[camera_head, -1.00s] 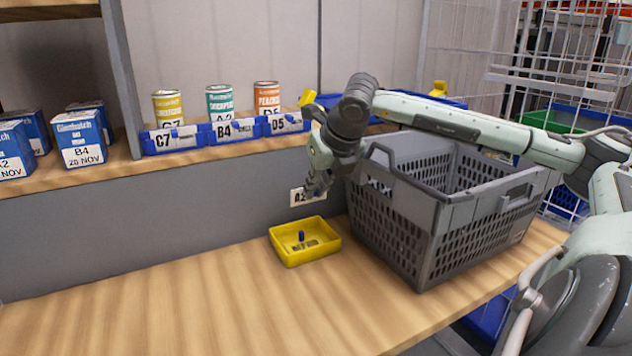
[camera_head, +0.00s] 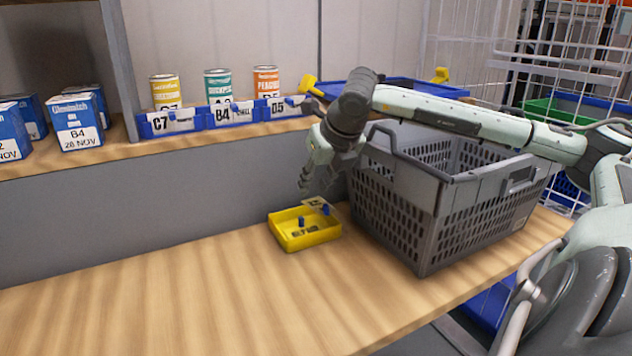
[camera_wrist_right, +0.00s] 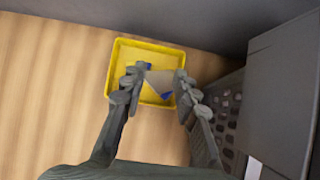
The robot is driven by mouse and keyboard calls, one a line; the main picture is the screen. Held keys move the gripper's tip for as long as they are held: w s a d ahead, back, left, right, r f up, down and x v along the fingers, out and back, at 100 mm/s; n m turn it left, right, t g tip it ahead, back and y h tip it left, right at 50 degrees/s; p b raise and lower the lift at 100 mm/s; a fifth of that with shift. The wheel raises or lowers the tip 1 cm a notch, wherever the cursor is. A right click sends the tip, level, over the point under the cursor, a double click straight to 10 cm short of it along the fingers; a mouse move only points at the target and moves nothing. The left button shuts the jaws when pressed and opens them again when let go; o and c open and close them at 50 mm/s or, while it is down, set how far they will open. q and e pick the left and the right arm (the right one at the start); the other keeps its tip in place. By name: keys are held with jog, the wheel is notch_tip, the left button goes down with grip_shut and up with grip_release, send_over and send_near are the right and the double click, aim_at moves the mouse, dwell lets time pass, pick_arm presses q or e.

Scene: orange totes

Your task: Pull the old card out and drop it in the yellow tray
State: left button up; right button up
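The yellow tray (camera_head: 283,240) stands on the wooden bench beside the grey crate; it also shows in the wrist view (camera_wrist_right: 118,60). A pale card (camera_head: 317,203) with a blue piece is at the tray's back right edge. In the wrist view this card (camera_wrist_right: 160,82) shows tilted between my fingers and over the tray; whether it rests there or is falling I cannot tell. My right gripper (camera_head: 305,187) is just above the tray with its fingers spread (camera_wrist_right: 160,80), apart from the card. Another printed card and a blue peg lie in the tray. My left gripper is not in view.
A grey crate (camera_head: 398,220) stands close on the tray's right. A shelf behind holds blue label holders (camera_head: 185,124) marked C7, B4 and D5, with cans behind them. Blue boxes (camera_head: 78,122) stand at left. The bench's left and front are clear.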

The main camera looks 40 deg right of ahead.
dwell(0.3)
jog(key=v, duration=1.2)
dwell(0.3)
